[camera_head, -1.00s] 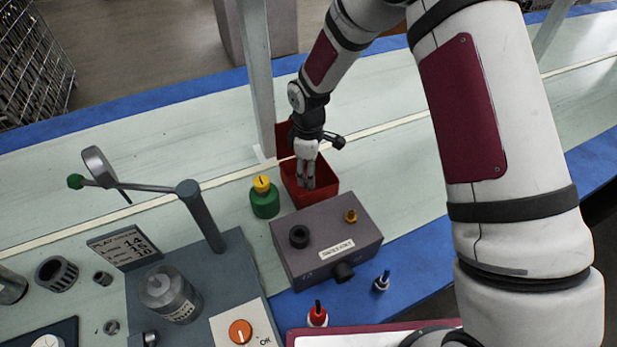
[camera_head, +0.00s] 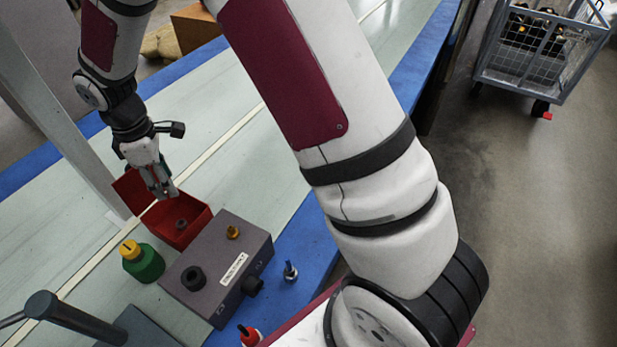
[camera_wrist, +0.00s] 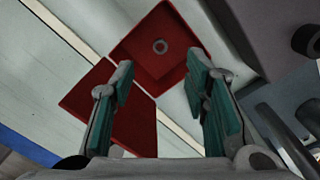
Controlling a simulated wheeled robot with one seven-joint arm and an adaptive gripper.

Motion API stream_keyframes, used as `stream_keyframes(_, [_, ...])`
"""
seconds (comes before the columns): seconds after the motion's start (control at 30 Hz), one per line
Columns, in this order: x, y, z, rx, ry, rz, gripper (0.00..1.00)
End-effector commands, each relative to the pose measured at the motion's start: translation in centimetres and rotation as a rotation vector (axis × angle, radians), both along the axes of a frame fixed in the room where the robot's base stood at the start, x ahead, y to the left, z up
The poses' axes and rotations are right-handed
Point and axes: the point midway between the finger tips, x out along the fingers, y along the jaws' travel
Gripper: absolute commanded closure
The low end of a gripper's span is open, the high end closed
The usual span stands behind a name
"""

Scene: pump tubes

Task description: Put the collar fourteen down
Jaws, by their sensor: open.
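A small dark ring, seemingly a collar (camera_head: 181,224), lies flat on the floor of the open red box (camera_head: 205,222). I cannot read a size on it. In the wrist view the ring (camera_wrist: 160,46) shows beyond my fingertips, inside the red box (camera_wrist: 187,35). My gripper (camera_head: 165,192) is above the back part of the box, fingers pointing down. In the wrist view its two teal-padded fingers (camera_wrist: 165,85) are spread, with nothing between them. The box's red lid (camera_wrist: 108,108) is swung open.
A grey box (camera_head: 215,270) with a black socket and a brass knob stands right beside the red box. A green bottle with a yellow cap (camera_head: 142,262) is to the left. A grey post (camera_head: 60,130) rises close behind. A dark lever post (camera_head: 75,318) stands front left.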

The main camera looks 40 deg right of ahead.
Motion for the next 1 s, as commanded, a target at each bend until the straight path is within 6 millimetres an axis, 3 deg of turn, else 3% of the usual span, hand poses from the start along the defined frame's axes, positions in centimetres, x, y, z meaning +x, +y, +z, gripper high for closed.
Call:
stream_keyframes(0.03, [-0.7,-1.2,2.4,-0.01,-0.017,-0.047,0.58])
stream_keyframes(0.2, [-4.5,-5.2,9.1,-0.038,-0.054,-0.238,0.58])
stream_keyframes(0.5, [-14.2,-10.9,17.5,-0.039,-0.105,-0.595,0.58])
stream_keyframes(0.73, [-22.8,-13.7,20.6,0.007,-0.131,-0.868,0.58])
stream_keyframes(1.0, [-31.6,-14.9,20.8,0.09,-0.132,-1.136,0.58])
